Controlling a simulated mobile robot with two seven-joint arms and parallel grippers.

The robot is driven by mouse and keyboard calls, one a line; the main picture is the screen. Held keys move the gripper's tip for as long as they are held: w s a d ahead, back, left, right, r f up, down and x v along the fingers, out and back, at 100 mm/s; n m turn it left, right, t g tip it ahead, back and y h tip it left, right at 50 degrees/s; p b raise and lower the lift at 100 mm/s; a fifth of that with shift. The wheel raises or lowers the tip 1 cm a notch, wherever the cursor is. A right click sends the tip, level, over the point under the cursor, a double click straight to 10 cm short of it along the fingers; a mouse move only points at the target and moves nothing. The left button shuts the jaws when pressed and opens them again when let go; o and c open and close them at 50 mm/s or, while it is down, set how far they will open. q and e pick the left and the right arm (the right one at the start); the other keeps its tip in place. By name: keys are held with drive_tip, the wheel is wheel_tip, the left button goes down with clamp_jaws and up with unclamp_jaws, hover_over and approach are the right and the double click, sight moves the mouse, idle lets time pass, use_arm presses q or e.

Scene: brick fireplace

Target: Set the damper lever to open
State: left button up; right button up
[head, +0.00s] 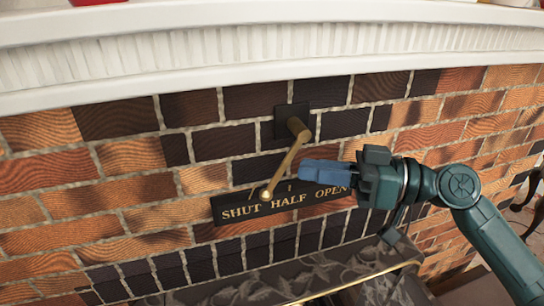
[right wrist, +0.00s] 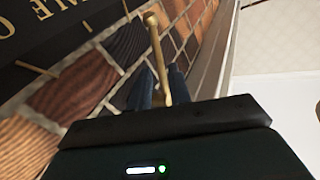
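The brass damper lever (head: 283,162) hangs from a dark pivot block (head: 292,120) on the brick wall and slants down to the left. Its round knob (head: 265,194) is over the dark label plate (head: 232,227), between the words SHUT and HALF. OPEN is at the plate's right end. My right gripper (head: 305,172) is just right of the lever, its blue fingers pointing left at it. In the right wrist view the lever (right wrist: 158,60) lines up between the two parted fingers (right wrist: 160,90); contact cannot be told. My left gripper is out of view.
A white mantel (head: 270,50) runs across above the lever. A dark marbled ledge with a brass edge (head: 350,281) is below the plate. Bare brick wall (head: 80,213) lies to the left.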

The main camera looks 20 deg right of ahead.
drive_tip(key=p+x, duration=0.2)
drive_tip(key=x, duration=0.5)
drive_tip(key=shift+a, duration=0.1)
clamp_jaws()
idle(0.3)
